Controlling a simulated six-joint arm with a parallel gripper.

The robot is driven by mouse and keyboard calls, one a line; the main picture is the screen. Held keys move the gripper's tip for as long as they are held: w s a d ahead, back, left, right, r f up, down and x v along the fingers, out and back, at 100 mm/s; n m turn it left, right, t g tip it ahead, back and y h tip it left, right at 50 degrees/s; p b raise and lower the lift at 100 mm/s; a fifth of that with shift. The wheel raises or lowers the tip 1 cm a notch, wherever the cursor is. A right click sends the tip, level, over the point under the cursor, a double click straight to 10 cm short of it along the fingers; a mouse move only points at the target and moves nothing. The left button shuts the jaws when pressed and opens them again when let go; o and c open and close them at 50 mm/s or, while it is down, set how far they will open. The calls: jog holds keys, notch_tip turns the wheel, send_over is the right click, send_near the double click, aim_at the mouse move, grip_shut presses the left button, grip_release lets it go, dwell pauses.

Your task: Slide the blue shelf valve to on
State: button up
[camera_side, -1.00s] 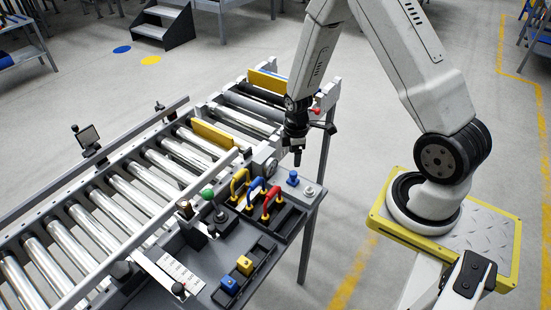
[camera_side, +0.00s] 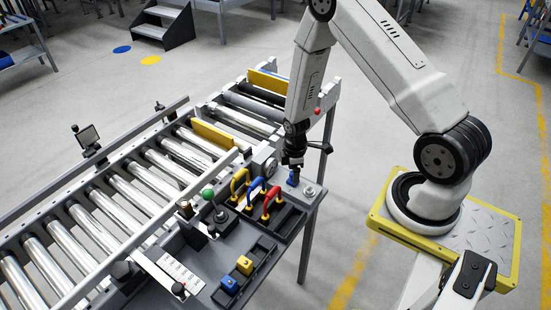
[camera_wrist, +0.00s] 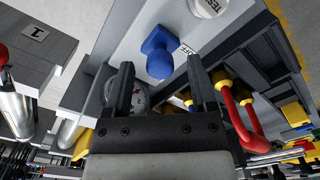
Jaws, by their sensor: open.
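A blue knob (camera_side: 293,178) stands on the grey shelf at the near side of the conveyor, close to the shelf's right end. In the wrist view the blue knob (camera_wrist: 158,52) has a square blue base and a rounded end, and a label reading OFF lies beside it. My gripper (camera_side: 293,166) is directly above the knob in the side view, partly covering it. In the wrist view my gripper (camera_wrist: 164,80) has its two dark fingers apart, with the knob just beyond the tips and between their lines. Nothing is held.
Yellow (camera_side: 239,182), blue (camera_side: 256,190) and red (camera_side: 271,203) handles stand close by in a black rack. A white round TEST button (camera_wrist: 208,6) is beside the knob. Blue (camera_side: 229,285) and yellow (camera_side: 244,265) blocks sit in a track nearer the front.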

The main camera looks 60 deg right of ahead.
aim_at(284, 178)
jog(key=shift+f, duration=0.3)
grip_shut()
jog(key=shift+w, duration=1.8)
grip_release()
jog(key=shift+w, duration=0.1)
jog(key=shift+r, duration=0.1)
